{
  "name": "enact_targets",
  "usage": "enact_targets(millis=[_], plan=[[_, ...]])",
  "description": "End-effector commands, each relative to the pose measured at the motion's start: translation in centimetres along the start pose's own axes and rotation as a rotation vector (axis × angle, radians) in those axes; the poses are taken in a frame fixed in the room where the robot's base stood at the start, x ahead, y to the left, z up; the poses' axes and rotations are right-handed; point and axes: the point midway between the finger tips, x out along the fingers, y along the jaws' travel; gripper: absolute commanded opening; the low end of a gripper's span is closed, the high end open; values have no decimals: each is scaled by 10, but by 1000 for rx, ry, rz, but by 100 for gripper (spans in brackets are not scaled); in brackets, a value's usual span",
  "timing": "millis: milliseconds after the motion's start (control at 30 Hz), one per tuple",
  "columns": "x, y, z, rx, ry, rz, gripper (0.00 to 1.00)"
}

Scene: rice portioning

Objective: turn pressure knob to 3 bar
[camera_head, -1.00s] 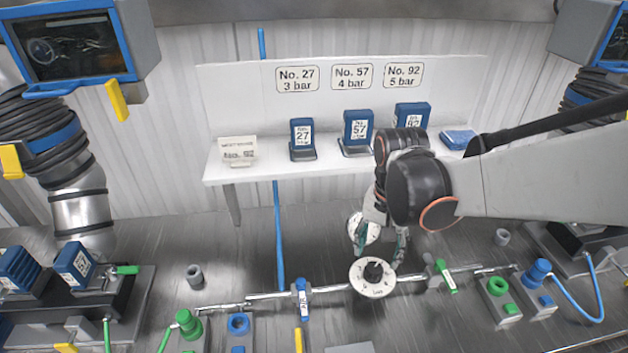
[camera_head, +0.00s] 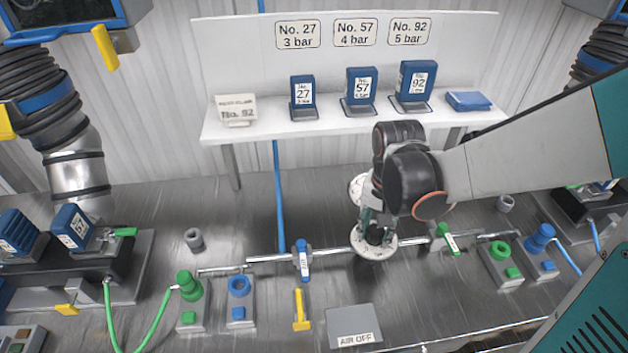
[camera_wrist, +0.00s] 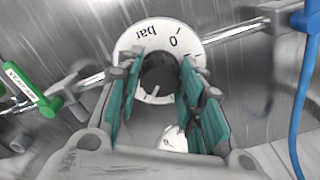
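The pressure knob is a black knob (camera_head: 376,235) on a round white dial (camera_head: 372,250) set on the pipe. In the wrist view the knob (camera_wrist: 159,74) sits between my teal fingertips, and the dial (camera_wrist: 190,40) shows "bar" and "0" upside down. The dial's other numbers are hidden or too small to read. My gripper (camera_head: 375,222) is down at the knob. In the wrist view my gripper (camera_wrist: 160,72) is open, with one finger on each side of the knob. Contact with the knob cannot be told.
A second white round face (camera_head: 356,188) stands behind my gripper. A blue-handled valve (camera_head: 303,262) is left of the dial, a green-handled valve (camera_head: 447,238) right. A card reading "No. 92" (camera_head: 235,110) stands on the shelf. A sign (camera_head: 409,31) reads "No. 92, 5 bar".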

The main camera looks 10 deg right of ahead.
Motion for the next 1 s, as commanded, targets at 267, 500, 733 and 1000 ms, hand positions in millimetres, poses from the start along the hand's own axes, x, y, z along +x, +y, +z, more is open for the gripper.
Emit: enact_targets(millis=[267,500,733,1000], plan=[[0,0,1,-8,1,0,11],[0,0,1,-84,1,0,11],[0,0,1,-251,2,0,11],[0,1,1,-482,2,0,11]])
